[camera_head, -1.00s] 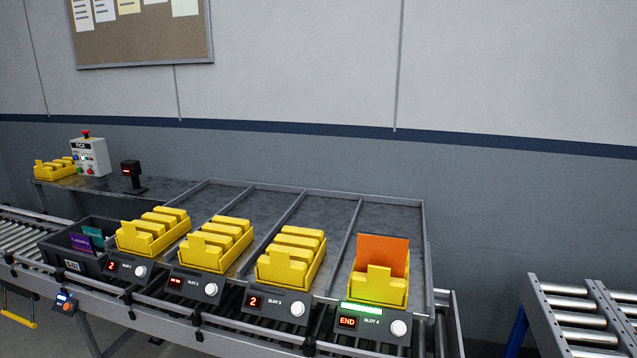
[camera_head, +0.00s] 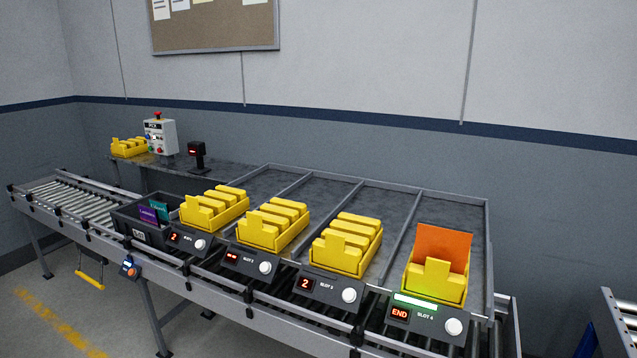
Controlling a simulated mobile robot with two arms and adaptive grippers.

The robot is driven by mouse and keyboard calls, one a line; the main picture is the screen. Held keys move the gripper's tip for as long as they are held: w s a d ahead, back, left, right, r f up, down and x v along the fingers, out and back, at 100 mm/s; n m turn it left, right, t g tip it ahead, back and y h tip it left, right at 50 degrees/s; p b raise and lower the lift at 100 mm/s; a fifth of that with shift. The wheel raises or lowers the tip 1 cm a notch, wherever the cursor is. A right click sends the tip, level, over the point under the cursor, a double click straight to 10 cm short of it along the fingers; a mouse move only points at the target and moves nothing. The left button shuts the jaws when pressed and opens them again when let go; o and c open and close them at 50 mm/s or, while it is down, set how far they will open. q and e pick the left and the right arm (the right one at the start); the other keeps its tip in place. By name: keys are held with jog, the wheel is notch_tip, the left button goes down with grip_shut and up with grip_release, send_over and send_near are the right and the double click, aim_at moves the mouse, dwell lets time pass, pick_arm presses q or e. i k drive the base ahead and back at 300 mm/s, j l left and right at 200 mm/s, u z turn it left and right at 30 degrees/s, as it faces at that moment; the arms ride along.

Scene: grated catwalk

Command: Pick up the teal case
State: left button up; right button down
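The teal case (camera_head: 159,208) stands upright in a black tote (camera_head: 127,224) on the roller conveyor at the left. A purple case (camera_head: 147,215) stands in front of it and hides part of it. The lower part of the teal case is hidden inside the tote. Neither of my grippers is in view.
Yellow bins (camera_head: 346,245) sit in slots right of the tote, and an orange card (camera_head: 443,248) stands in the last one. A control box (camera_head: 160,136) and scanner (camera_head: 197,156) stand on a shelf behind. Open floor (camera_head: 100,310) lies at the lower left.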

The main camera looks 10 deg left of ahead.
aim_at(163, 210)
jog(key=u, duration=1.25)
jog(key=i+j+u, duration=0.3)
jog(key=i, duration=0.95)
jog(key=i+j+u, duration=0.1)
jog(key=i+u, duration=0.2)
jog(key=i, duration=0.9)
